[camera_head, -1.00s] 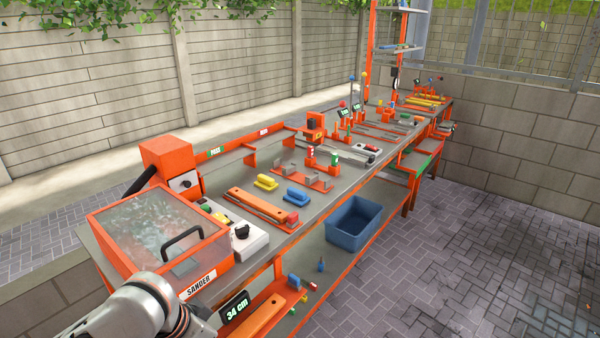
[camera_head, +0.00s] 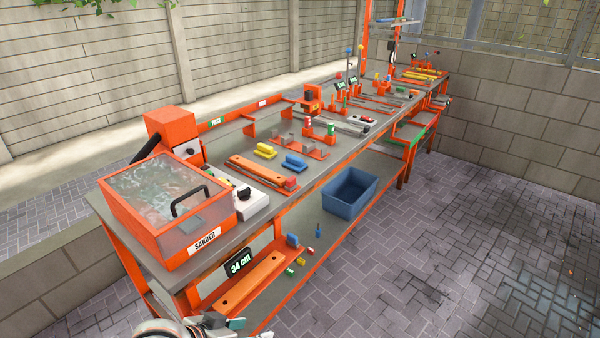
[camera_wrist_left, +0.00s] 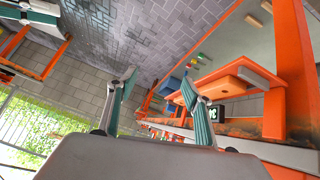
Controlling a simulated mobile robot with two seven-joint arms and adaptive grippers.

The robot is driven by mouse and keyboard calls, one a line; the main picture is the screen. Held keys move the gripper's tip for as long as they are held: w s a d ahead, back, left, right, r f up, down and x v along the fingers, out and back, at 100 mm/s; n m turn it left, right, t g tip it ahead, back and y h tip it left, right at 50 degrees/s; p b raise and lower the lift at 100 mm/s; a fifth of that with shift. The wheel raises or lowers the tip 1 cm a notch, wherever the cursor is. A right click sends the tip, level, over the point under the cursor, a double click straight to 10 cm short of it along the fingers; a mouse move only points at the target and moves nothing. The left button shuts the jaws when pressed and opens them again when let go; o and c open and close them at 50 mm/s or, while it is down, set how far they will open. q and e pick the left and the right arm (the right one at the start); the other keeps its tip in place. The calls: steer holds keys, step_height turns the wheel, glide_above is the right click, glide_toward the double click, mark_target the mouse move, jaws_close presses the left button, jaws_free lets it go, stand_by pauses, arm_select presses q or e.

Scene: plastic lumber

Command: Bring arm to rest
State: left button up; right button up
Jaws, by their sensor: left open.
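My left gripper (camera_wrist_left: 155,92) is open in the left wrist view, its two teal-padded fingers spread with nothing between them. In the head view part of my left arm and gripper (camera_head: 222,322) shows at the bottom edge, below and in front of the bench (camera_head: 234,240). It is apart from the sander box (camera_head: 165,210) and near the lower shelf. Most of the left arm is cut off by the frame. My right gripper is not seen in the head view.
The orange-framed bench runs away to the back right with tools and coloured blocks on top. On its lower shelf lie an orange board (camera_head: 250,281), a "34 cm" display (camera_head: 238,263) and a blue bin (camera_head: 350,190). The paved floor (camera_head: 450,240) to the right is clear.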

arm_select(q)
steer(key=s+a+f+t+y, duration=0.3)
steer(key=s+a+f+t, duration=0.1)
steer(key=s+a+f, duration=0.4)
step_height(320, 180, down, 2)
steer(key=shift+s+a+f+n, duration=0.15)
steer(key=shift+s+a+n, duration=0.2)
steer(key=shift+s, duration=0.5)
